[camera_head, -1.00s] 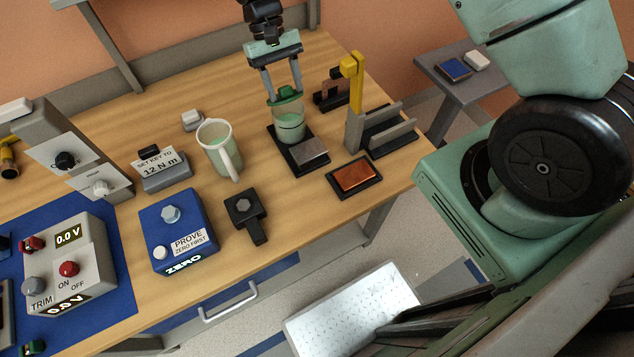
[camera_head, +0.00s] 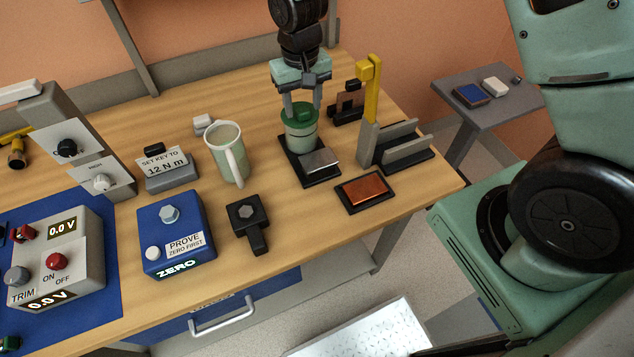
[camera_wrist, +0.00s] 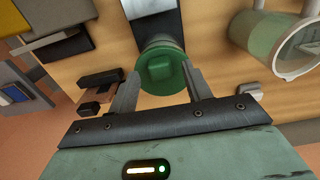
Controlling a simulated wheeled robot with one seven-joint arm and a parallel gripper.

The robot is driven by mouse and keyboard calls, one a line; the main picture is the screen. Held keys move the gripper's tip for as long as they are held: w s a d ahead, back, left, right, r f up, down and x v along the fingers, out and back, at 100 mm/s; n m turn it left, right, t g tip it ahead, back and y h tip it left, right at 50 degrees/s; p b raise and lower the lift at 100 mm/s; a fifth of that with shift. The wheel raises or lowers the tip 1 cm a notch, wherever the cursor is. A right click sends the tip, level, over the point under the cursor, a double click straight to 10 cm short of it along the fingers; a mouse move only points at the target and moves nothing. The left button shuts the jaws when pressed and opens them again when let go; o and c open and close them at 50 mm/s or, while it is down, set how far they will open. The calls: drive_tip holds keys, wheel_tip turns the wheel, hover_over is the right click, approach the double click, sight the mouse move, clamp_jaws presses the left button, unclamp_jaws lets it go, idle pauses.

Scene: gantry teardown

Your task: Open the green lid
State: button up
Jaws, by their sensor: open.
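The green lid (camera_head: 303,112) lies on top of the pale green jar (camera_head: 300,136), which stands upright on a dark stand (camera_head: 318,177) on the bench. In the wrist view the lid (camera_wrist: 163,70) shows from above as a round disc with a raised square knob. My gripper (camera_head: 302,104) points down over the lid from behind. Its two fingers are apart, one at each side of the lid, with no clear grip on the knob. In the wrist view the fingers (camera_wrist: 160,84) flank the lid's near part. Whether they touch it I cannot tell.
A yellow post (camera_head: 371,90) and a grey rack (camera_head: 408,142) stand close right of the jar. A mug (camera_head: 226,155) stands to its left. An orange-topped pad (camera_head: 363,188) lies in front. Bare wood separates the mug and stand.

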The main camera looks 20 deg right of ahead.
sight(303, 110)
wheel_tip(303, 110, up, 16)
drive_tip(key=b, duration=0.3)
drive_tip(key=s+a+f+n+b, duration=0.3)
drive_tip(key=s+f, duration=0.2)
drive_tip(key=s, duration=0.6)
drive_tip(key=s+a+f+n+b, duration=0.3)
drive_tip(key=s+a+f+b, duration=0.1)
drive_tip(key=s, duration=0.7)
drive_tip(key=shift+s+f+y, duration=0.4)
drive_tip(key=shift+f, duration=0.35)
drive_tip(key=shift+s, duration=0.1)
